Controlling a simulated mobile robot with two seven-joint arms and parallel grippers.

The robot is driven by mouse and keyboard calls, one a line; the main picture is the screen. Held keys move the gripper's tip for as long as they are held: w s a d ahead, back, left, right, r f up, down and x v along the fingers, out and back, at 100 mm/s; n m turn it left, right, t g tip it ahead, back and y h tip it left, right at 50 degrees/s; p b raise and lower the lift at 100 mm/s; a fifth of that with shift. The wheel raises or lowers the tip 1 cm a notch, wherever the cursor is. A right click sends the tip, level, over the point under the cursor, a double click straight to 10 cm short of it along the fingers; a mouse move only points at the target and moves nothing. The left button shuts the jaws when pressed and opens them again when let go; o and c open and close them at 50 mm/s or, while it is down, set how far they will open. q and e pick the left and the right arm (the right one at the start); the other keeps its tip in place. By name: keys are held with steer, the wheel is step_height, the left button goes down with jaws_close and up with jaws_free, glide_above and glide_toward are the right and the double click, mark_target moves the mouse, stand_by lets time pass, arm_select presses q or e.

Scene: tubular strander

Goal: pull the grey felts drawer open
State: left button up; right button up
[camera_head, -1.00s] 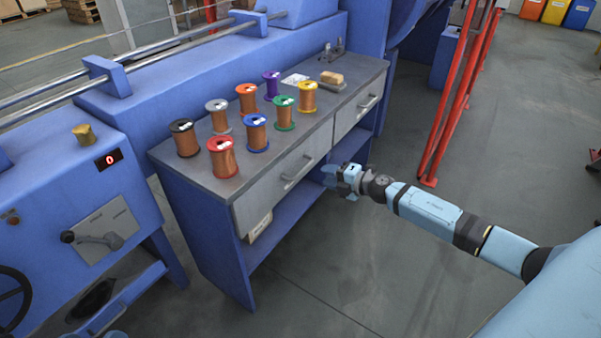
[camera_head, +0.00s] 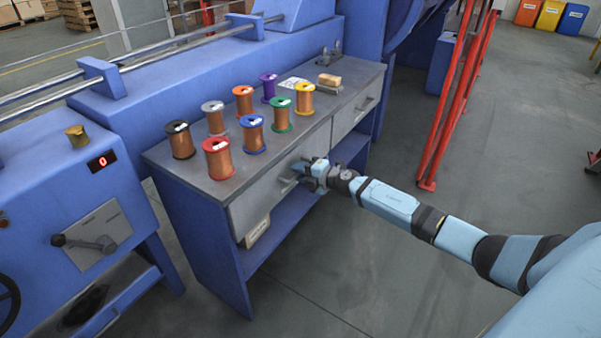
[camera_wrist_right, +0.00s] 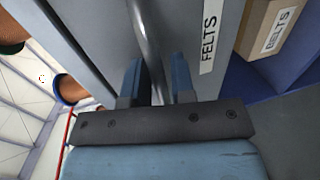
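The grey felts drawer (camera_head: 262,199) is the nearer of two grey drawer fronts under the bench top, and it looks closed. Its front fills much of the right wrist view (camera_wrist_right: 187,40), with a white FELTS label (camera_wrist_right: 208,42). Its metal bar handle (camera_wrist_right: 146,40) runs down between the two fingers of my right gripper (camera_wrist_right: 158,82). The fingers stand apart on either side of the bar, and a narrow gap seems to show. In the head view, my right gripper (camera_head: 303,173) is at the handle, hiding part of it. My left gripper is out of view.
Several wire spools (camera_head: 218,158) stand on the bench top (camera_head: 165,157). A second grey drawer (camera_head: 352,118) is farther right. A cardboard box labelled FELTS (camera_wrist_right: 262,28) sits below the drawer. Red posts (camera_head: 450,110) rise behind my right arm. The floor before the bench is clear.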

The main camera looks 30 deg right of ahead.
jaws_close()
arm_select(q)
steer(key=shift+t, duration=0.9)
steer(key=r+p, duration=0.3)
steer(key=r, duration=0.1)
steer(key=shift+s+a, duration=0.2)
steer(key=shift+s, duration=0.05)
arm_select(e)
steer(key=f+v, duration=0.2)
steer(key=v, duration=0.7)
steer(key=f+v, duration=0.2)
steer(key=v, duration=0.7)
steer(key=shift+s+d, duration=0.25)
steer(key=shift+s, duration=0.15)
steer(key=shift+o, duration=1.7)
jaws_free()
